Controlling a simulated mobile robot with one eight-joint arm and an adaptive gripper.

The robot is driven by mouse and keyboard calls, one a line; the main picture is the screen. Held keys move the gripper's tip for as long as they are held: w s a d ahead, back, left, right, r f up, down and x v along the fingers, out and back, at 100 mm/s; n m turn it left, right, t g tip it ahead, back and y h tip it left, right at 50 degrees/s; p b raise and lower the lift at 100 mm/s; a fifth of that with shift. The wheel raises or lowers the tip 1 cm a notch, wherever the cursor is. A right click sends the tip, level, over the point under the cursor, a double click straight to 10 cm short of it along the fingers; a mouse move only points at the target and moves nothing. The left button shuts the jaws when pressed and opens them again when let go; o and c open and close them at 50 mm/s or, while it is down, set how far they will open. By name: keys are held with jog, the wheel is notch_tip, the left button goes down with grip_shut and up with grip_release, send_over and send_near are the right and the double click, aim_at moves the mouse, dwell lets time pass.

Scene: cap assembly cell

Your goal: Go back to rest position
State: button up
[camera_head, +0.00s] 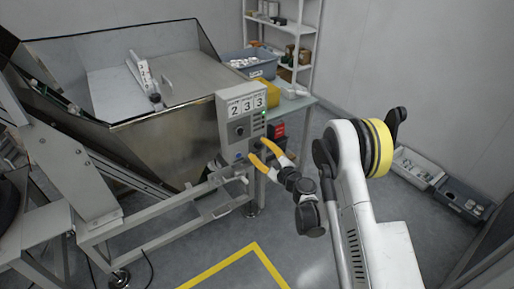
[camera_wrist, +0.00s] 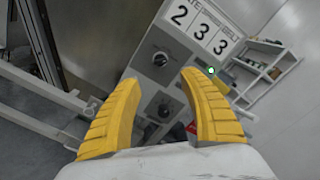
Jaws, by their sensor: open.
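My gripper (camera_head: 262,158) has yellow fingers and is in front of the lower part of a grey control box (camera_head: 231,107) in the head view. In the wrist view my gripper (camera_wrist: 157,85) is open, with nothing between its two fingers. The control box (camera_wrist: 144,60) lies beyond the fingers there and looks tilted. It carries the digits 2 3 3, a dark knob (camera_wrist: 161,59) and a small lit green lamp (camera_wrist: 211,71). A gap to the box seems to show, but its size is hard to judge.
A large metal hopper (camera_head: 180,135) on a grey frame stands at left. Behind it are a blue-grey bin (camera_head: 250,66), a yellow box (camera_head: 263,88) and a white shelf (camera_head: 318,20). Bins (camera_head: 465,200) lie along the right wall. Floor with a yellow line (camera_head: 228,262) is clear in front.

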notch_tip(320, 180, up, 10)
jog(key=s+n+g, duration=0.2)
jog(key=n, duration=0.3)
jog(key=s+d+r+n+g+h, duration=0.3)
jog(key=s+r+n, duration=0.45)
jog(key=s, duration=0.25)
jog(key=s+d+n+g+h, duration=0.1)
jog(key=s+d+n+h, duration=0.1)
jog(key=s+d, duration=0.3)
jog(key=s+d+n+g+h, duration=0.1)
jog(key=s+d, duration=0.4)
jog(key=s, duration=0.9)
jog(key=s+d+n+g+h, duration=0.1)
jog(key=s+d+n+h, duration=0.3)
jog(key=s, duration=0.5)
jog(key=shift+s+d+f+n, duration=0.2)
jog(key=shift+d+f+n, duration=0.1)
jog(key=shift+d+n, duration=0.2)
dwell(2.8)
